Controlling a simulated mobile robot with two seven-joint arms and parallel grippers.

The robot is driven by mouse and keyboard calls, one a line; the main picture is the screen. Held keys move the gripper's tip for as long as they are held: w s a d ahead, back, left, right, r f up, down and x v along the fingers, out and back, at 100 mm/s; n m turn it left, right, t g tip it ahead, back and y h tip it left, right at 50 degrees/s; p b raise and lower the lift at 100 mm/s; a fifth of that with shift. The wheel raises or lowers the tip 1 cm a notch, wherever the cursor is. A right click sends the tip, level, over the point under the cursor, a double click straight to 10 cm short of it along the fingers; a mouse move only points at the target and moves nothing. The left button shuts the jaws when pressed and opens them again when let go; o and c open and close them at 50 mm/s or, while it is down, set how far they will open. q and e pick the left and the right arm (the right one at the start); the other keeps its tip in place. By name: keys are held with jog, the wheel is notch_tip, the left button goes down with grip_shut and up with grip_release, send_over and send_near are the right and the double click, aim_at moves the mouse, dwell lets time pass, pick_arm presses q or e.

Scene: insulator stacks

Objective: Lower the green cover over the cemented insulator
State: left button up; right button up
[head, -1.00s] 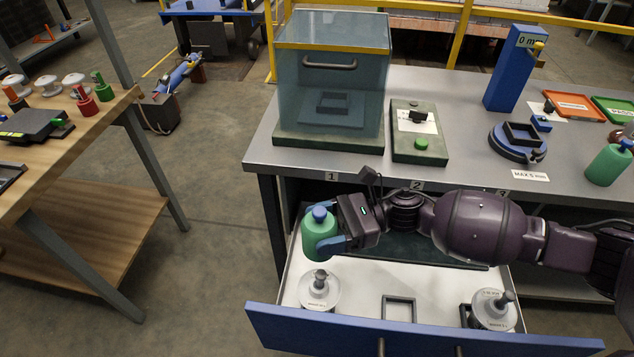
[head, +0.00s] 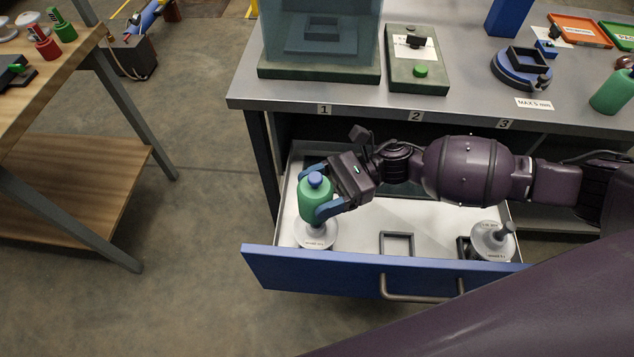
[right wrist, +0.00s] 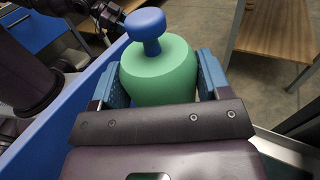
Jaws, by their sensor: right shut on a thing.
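The green cover (head: 314,204) is an upright cylinder with a blue knob on top. My right gripper (head: 318,193) is shut on its sides, one blue finger on each side. In the right wrist view the cover (right wrist: 163,78) sits between the two fingers. It is over the grey-white insulator (head: 315,238) in the left part of the open drawer. The insulator's pin and upper part are hidden behind the cover, and only its labelled lower disc shows. I cannot tell whether the cover touches the disc. My left gripper is not in view.
The open drawer (head: 375,268) has a blue front. A second insulator (head: 492,241) stands at its right, and an empty square frame (head: 397,244) lies between. The bench top (head: 460,95) overhangs behind, with a transparent box (head: 320,38) and a green-buttoned base (head: 418,85).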

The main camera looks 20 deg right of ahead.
notch_tip(320, 180, down, 2)
jog(key=shift+f+b, duration=0.1)
jog(key=shift+b, duration=0.3)
jog(key=shift+f+b, duration=0.4)
jog(key=shift+f, duration=0.35)
jog(key=shift+f+b, duration=0.45)
jog(key=shift+f, duration=0.85)
jog(key=shift+f+b, duration=0.55)
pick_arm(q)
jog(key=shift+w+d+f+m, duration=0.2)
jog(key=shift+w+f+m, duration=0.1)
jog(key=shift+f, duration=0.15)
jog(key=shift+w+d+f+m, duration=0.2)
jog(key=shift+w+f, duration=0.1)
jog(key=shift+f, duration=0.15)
pick_arm(e)
jog(key=shift+f, duration=0.5)
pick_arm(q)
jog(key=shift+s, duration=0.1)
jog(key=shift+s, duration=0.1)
pick_arm(e)
jog(key=o, duration=1)
